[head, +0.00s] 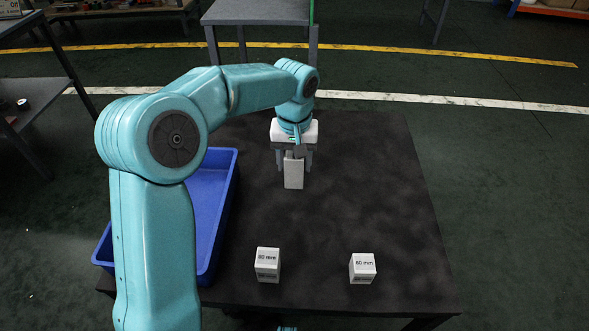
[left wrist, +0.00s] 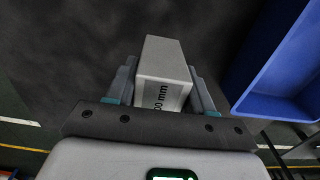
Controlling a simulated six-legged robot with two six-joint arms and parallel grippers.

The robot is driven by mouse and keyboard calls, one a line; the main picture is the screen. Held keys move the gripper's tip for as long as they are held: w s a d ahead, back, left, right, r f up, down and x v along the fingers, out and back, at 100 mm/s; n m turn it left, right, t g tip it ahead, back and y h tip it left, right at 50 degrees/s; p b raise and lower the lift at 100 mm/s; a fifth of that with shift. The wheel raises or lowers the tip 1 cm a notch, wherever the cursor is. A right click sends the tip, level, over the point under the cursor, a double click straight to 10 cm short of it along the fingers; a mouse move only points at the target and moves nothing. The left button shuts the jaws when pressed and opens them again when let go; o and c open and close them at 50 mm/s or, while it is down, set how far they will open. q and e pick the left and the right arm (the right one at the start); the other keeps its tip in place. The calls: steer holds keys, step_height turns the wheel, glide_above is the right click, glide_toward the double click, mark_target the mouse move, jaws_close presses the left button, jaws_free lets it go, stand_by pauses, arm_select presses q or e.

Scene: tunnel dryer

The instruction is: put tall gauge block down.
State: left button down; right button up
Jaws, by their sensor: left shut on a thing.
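The tall gauge block (head: 293,173) is a pale grey upright block in the jaws of my left gripper (head: 294,158). The gripper points down over the far half of the dark table (head: 330,215). In the left wrist view the block (left wrist: 163,75) sits between both fingers of the gripper (left wrist: 163,88), with part of a "mm" marking showing. I cannot tell whether its bottom touches the table.
Two white blocks stand near the table's front, a left one (head: 267,264) marked "80 mm" or "60 mm" and a right one (head: 362,268) marked "60 mm". A blue bin (head: 229,215) stands at the table's left, partly behind my arm. The table's right side is clear.

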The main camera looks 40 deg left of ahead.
arm_select(q)
step_height(320, 180, up, 13)
steer(key=p, duration=0.4)
steer(key=shift+r, duration=0.2)
steer(key=s+d+f+m, duration=0.2)
steer(key=d+f+m, duration=0.5)
steer(key=d, duration=0.4)
step_height(320, 180, up, 9)
steer(key=s+p, duration=0.1)
steer(key=p, duration=1.7)
steer(key=shift+n, duration=0.3)
steer(key=shift+d+r, duration=0.1)
steer(key=shift+d, duration=0.05)
